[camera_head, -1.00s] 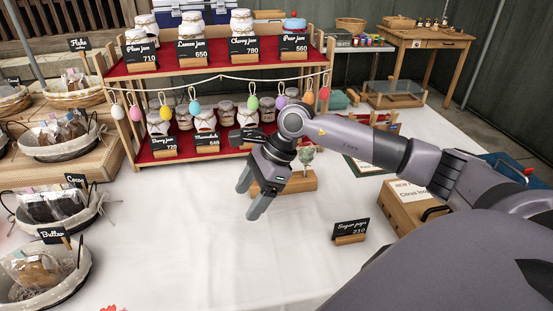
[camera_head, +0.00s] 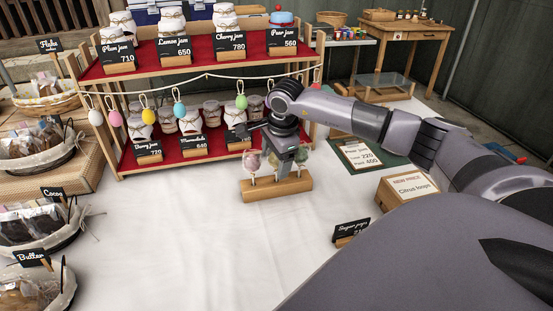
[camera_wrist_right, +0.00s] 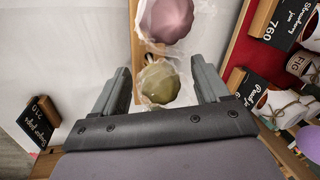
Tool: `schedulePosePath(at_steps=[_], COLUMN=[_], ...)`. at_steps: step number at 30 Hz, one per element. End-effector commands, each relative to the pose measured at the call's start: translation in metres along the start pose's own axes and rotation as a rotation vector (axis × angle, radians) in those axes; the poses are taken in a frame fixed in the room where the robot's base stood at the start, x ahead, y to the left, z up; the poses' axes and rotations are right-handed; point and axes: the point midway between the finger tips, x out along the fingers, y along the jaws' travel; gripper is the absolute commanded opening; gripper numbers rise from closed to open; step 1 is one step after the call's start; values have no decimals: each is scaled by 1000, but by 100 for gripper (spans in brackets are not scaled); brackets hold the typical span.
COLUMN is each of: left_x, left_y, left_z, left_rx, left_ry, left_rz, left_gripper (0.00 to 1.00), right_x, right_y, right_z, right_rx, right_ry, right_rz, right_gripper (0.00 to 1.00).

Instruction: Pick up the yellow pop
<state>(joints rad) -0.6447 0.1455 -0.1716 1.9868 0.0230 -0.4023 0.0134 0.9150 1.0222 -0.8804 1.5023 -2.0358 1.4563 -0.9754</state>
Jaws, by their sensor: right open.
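The yellow pop (camera_wrist_right: 160,83), an olive-yellow faceted candy in clear wrap, shows in the right wrist view between the two fingers of my right gripper (camera_wrist_right: 160,76). The fingers are open, with a gap on both sides of the pop. A pink pop (camera_wrist_right: 170,19) is just beyond it. In the head view my right gripper (camera_head: 277,165) points down over the wooden pop stand (camera_head: 285,190). A pinkish pop (camera_head: 252,161) stands left of it and a greenish pop (camera_head: 300,155) right of it. The yellow pop cannot be made out there. My left gripper is not in view.
A two-tier jam shelf (camera_head: 190,68) stands behind the stand, with hanging coloured eggs. Baskets (camera_head: 62,235) line the left. The white tablecloth (camera_head: 180,240) in front is clear.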

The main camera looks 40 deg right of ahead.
Motion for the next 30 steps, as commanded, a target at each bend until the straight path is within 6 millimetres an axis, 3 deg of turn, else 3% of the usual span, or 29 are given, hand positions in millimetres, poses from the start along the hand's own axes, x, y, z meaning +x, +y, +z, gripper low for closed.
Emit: schedulePosePath(at_steps=[7,11,23,30], left_x=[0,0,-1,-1], left_y=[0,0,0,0], left_z=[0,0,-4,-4], left_rx=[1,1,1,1], left_ry=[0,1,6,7], left_rz=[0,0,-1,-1], left_gripper=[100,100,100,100], right_x=[2,2,0,-20], right_y=[0,0,0,-6], right_z=[0,0,0,0], right_rx=[0,0,0,1], right_ry=[-1,-1,-1,-2], right_rz=[-1,-1,-1,-4], right_gripper=[75,35,35,35])
